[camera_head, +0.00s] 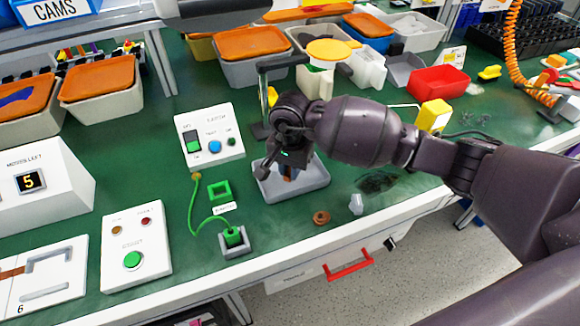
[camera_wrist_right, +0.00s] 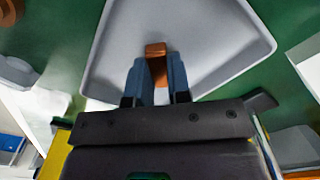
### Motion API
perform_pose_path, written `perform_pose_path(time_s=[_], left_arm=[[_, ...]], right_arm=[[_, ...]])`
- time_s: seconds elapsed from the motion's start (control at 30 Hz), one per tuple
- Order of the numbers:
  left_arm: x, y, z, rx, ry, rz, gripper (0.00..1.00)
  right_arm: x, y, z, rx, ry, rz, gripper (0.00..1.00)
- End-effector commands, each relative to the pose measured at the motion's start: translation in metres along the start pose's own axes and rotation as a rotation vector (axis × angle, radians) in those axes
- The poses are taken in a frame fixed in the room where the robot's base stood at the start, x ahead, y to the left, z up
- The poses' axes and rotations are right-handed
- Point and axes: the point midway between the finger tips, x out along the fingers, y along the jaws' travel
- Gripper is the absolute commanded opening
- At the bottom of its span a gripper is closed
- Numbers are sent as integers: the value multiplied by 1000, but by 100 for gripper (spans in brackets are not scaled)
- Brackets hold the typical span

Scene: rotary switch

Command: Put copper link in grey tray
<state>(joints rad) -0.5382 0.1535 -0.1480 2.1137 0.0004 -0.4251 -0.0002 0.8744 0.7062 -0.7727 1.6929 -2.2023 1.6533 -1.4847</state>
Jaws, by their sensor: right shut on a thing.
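The grey tray (camera_head: 312,186) sits on the green bench near its front edge, under my right gripper. My right gripper (camera_head: 290,166) points down over the tray. In the right wrist view the gripper (camera_wrist_right: 156,72) is shut on the copper link (camera_wrist_right: 155,50), whose end sticks out between the blue-grey fingertips. The link shows against the floor of the grey tray (camera_wrist_right: 222,40). I cannot tell whether the link touches the tray floor. In the head view the wrist hides most of the link. My left gripper is not in view.
A brown ring (camera_head: 321,217) and a small pale piece (camera_head: 356,204) lie right of the tray. A white switch panel (camera_head: 209,137) and a green plug on a cable (camera_head: 233,237) are to its left. Bins and a red tray (camera_head: 438,80) stand behind.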

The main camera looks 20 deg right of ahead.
Motion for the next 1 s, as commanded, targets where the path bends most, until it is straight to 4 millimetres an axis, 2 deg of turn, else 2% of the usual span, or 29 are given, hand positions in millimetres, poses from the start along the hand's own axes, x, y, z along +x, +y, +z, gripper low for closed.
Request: perform_pose_path(time_s=[0.23,0.27,0.4,0.77,0.87,1.0], left_arm=[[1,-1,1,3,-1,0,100],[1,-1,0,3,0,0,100],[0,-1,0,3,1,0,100],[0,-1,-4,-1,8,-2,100],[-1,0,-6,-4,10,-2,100],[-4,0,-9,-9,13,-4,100]], right_arm=[[3,0,0,0,0,1,0],[3,0,0,1,1,1,21],[2,0,0,1,1,0,42],[-3,0,0,1,1,-2,43],[-14,-1,-1,0,3,-4,43],[-39,-1,-1,-1,6,-5,43]])
